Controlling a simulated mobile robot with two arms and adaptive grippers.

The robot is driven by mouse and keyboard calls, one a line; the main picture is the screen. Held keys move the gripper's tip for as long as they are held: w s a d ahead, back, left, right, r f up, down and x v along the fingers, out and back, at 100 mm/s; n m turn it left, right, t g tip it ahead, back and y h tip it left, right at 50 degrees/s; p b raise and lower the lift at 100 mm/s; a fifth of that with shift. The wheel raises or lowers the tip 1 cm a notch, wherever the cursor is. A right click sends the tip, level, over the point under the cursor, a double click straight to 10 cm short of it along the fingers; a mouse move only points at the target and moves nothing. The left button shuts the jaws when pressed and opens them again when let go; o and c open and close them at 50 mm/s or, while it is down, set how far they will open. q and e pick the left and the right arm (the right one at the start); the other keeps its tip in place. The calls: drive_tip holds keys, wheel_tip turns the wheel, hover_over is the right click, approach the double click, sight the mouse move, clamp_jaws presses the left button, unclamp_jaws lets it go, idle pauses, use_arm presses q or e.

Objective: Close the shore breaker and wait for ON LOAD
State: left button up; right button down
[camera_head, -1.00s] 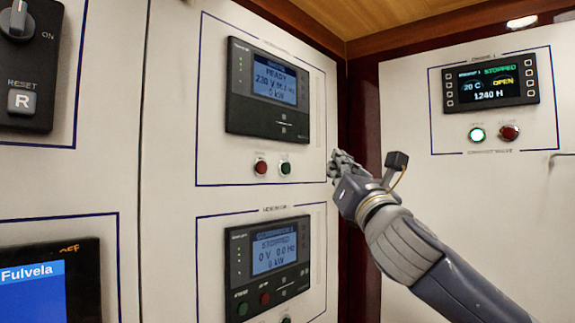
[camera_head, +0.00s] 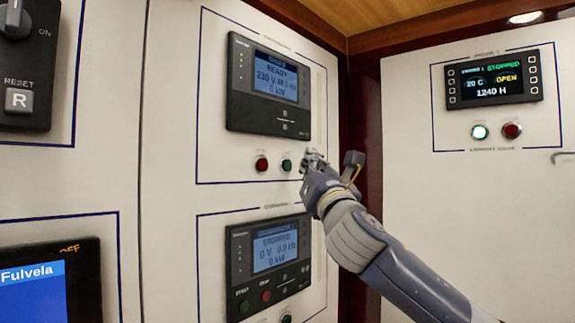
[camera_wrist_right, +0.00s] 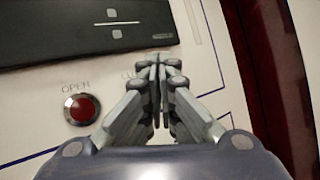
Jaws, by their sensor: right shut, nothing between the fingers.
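The upper breaker panel's display (camera_head: 276,80) reads READY, 230 V and 0 kW. Below it are a red button (camera_head: 262,164) and a green button (camera_head: 287,165). My right gripper (camera_head: 308,157) is shut and empty, just right of the green button in the head view. In the right wrist view, the shut fingers (camera_wrist_right: 159,64) point at the panel below the display unit. There the red button (camera_wrist_right: 82,109), labelled OPEN, shows at left, and the fingers hide the green button. I cannot tell whether they touch the panel. My left gripper is not in view.
A lower panel display (camera_head: 275,247) reads STOPPED, 0 kW. A RESET key (camera_head: 19,100) is at left.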

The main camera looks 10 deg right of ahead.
drive_tip(key=shift+w+a, duration=0.55)
drive_tip(key=shift+w, duration=0.2)
drive_tip(key=shift+p, duration=0.3)
idle(0.7)
drive_tip(key=shift+w+a, duration=0.3)
drive_tip(key=shift+w, duration=0.05)
drive_tip(key=shift+w+a+p, duration=0.25)
drive_tip(key=shift+w+p, duration=0.05)
drive_tip(key=shift+p, duration=0.15)
idle(0.6)
drive_tip(key=shift+s+d, duration=0.1)
drive_tip(key=shift+s, duration=0.05)
drive_tip(key=shift+s+d, duration=0.4)
drive_tip(key=shift+s, duration=0.1)
idle(0.4)
